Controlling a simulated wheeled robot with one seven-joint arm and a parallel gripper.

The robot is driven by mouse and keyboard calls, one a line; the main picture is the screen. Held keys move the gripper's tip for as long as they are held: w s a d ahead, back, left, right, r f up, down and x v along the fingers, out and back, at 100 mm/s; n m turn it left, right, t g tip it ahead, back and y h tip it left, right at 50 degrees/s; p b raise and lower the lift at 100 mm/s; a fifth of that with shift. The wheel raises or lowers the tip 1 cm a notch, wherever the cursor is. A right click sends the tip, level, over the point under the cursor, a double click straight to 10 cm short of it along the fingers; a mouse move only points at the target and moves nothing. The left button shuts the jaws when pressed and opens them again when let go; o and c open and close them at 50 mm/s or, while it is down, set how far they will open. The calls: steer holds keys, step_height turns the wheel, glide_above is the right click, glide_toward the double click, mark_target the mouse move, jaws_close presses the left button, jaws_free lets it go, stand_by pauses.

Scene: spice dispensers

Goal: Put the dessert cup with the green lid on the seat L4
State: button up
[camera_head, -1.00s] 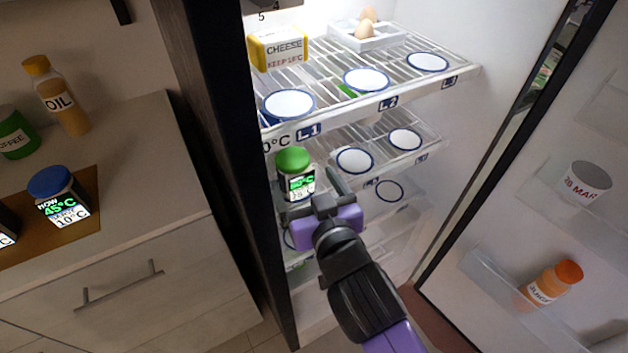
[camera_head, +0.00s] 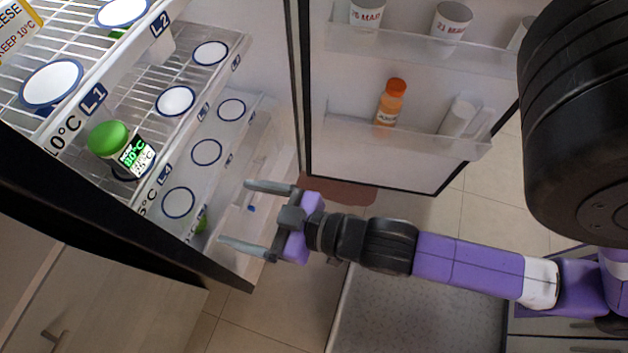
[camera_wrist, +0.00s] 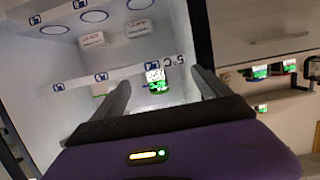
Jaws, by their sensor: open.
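The dessert cup with the green lid (camera_head: 108,138) stands on the left end of the second fridge shelf, its lit label facing out. The tag L4 (camera_head: 165,172) is on the shelf edge beside it. The cup covers most of the seat under it. My gripper (camera_head: 245,215) is open and empty, outside the shelves, to the right of and apart from the cup. In the wrist view, the cup's lit label (camera_wrist: 156,78) shows beyond and between my open fingers (camera_wrist: 165,90).
The second shelf has two bare seats, one in the middle (camera_head: 175,101) and one farther back (camera_head: 210,53). A lower shelf has bare seats, including one at front (camera_head: 180,202). The fridge door, with an orange-capped bottle (camera_head: 391,104), stands open behind my arm.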

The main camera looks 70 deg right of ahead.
steer(key=d+f+v, duration=0.1)
steer(key=v, duration=1.3)
steer(key=shift+s+d, duration=0.35)
steer(key=shift+d, duration=0.05)
steer(key=shift+r, duration=0.2)
